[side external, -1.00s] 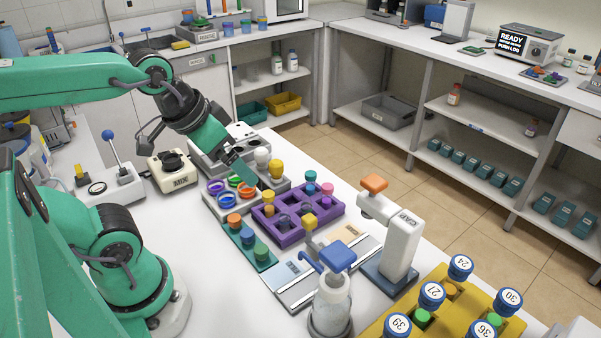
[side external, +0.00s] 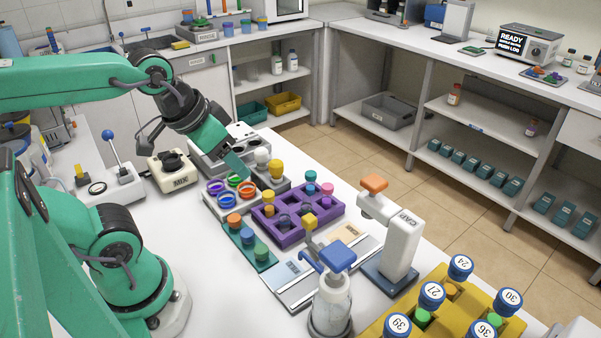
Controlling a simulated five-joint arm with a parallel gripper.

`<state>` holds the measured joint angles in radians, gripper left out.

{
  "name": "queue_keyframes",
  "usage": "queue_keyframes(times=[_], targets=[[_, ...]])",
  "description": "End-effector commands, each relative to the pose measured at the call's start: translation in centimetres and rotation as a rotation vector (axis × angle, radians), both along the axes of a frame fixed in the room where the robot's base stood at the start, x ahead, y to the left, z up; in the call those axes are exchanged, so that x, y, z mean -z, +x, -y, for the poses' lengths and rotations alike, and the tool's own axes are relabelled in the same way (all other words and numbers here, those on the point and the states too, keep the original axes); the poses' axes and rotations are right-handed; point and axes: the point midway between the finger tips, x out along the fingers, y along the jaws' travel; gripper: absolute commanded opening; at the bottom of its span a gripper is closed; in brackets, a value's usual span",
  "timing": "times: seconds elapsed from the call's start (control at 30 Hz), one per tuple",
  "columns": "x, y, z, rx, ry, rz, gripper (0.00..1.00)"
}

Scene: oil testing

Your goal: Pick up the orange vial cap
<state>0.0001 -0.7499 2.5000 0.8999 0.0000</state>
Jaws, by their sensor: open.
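An orange cap (side external: 234,219) sits at the back end of a small teal rack (side external: 267,266), in line with a blue cap (side external: 247,236) and a green cap (side external: 261,251). My gripper (side external: 240,174) is above and behind this rack, over the coloured rings and beside the white knob. It is clearly apart from the orange cap. It is open, and I see nothing held in it; its fingertips are small and hard to make out.
A purple rack (side external: 283,240) with several capped vials stands right of the teal rack. A tray of coloured rings (side external: 211,203) lies behind it. White table left of the teal rack is clear.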

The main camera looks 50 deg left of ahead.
Motion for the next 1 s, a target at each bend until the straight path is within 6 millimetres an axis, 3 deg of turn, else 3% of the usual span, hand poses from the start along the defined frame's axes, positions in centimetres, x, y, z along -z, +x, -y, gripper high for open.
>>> queue_keyframes(times=[0.27,0.47,1.0], targets=[[0.4,0.3,-0.3,-0.024,-0.005,-0.020,0.57],[2.0,1.3,-1.4,-0.100,-0.022,-0.083,0.57],[10.2,3.4,-6.8,-0.444,-0.107,-0.351,0.57]])
